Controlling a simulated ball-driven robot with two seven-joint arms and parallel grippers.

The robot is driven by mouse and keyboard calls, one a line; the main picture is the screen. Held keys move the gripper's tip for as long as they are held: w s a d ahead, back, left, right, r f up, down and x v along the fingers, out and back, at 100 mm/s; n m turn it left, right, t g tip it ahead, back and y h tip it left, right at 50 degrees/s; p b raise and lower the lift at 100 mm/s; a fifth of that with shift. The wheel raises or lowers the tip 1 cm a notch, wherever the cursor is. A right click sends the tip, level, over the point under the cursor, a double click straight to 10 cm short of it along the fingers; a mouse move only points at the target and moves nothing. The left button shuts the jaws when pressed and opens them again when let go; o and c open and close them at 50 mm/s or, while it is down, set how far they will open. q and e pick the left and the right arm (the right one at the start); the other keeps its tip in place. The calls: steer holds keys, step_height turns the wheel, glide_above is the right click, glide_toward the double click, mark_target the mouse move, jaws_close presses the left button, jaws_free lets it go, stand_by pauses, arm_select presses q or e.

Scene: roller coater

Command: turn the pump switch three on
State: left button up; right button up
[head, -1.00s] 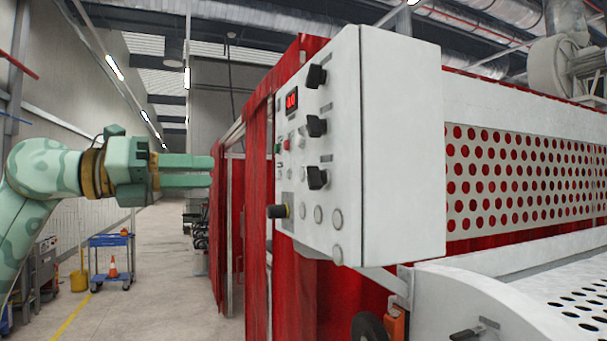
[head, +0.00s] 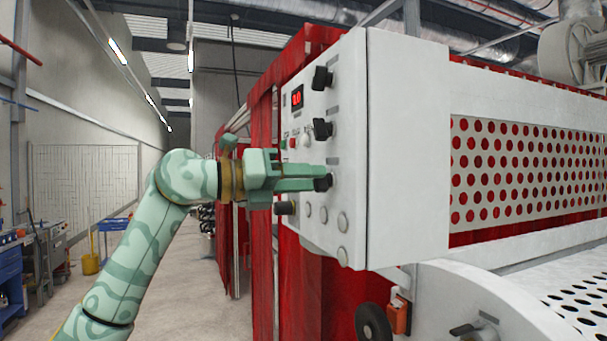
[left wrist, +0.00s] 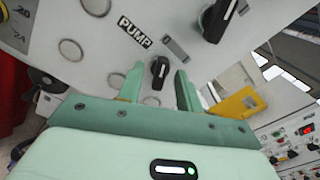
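The white control box (head: 408,140) carries a column of black rotary knobs on its panel. The top knob (head: 322,78) and middle knob (head: 322,128) are clear of my gripper; the lowest knob (head: 324,183) is partly hidden by the fingers. My left gripper (head: 320,178) reaches the panel from the left. In the left wrist view, its fingers are apart, with a black knob (left wrist: 160,70) showing between the tips. Contact cannot be told. A PUMP label (left wrist: 135,33) and another black knob (left wrist: 220,18) are close by. My right gripper is not in view.
A red display (head: 297,96) and small buttons sit left of the knobs. A black selector (head: 285,208) and round grey caps (head: 342,222) lie below the gripper. Red curtains (head: 264,230) hang behind the box.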

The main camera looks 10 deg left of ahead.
arm_select(q)
jaws_close()
steer(key=shift+m, duration=0.4)
steer(key=m, duration=0.5)
steer(key=m+p, duration=0.1)
steer(key=m, duration=0.5)
steer(key=shift+s+d+r, duration=0.1)
steer(key=shift+s, duration=0.1)
stand_by(0.5)
jaws_free()
